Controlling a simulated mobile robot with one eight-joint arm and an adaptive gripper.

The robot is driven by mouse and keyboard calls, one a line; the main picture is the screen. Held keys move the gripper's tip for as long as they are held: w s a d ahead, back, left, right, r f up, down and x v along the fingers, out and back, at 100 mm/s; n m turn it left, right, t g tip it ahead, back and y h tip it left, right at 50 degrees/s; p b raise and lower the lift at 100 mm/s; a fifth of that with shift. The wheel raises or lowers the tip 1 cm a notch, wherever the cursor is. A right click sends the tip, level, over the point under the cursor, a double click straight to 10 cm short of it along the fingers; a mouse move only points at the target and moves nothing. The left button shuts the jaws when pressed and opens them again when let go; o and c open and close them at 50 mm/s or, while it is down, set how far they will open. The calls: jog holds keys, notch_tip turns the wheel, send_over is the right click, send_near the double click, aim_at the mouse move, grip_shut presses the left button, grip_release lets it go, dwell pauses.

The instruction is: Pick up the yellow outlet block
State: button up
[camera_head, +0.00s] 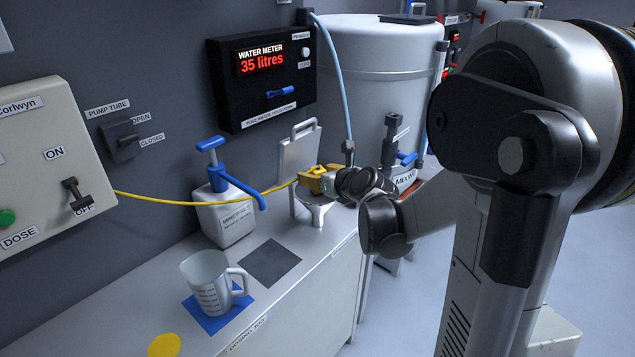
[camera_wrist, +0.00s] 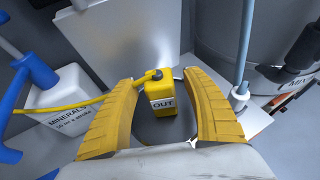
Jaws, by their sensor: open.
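The yellow outlet block (camera_wrist: 161,91) shows in the wrist view, labelled OUT, with a yellow cable running from its top to the left. My gripper (camera_wrist: 164,85) is open, with one yellow finger on each side of the block and a visible gap on both sides. In the head view my gripper (camera_head: 318,180) is at the back end of the counter, above a pale funnel (camera_head: 316,213). There the block is mostly hidden or hard to tell from the yellow fingers. In the wrist view, a dark round opening lies around and below the block.
A white minerals bottle with a blue pump (camera_head: 225,214) stands left of my gripper. A metal panel (camera_head: 298,150) stands behind it, and a large white tank (camera_head: 375,80) with a blue hose is beyond. A jug (camera_head: 207,284) sits on a blue square nearer the front.

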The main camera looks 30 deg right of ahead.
grip_shut()
jog(key=shift+r, duration=0.1)
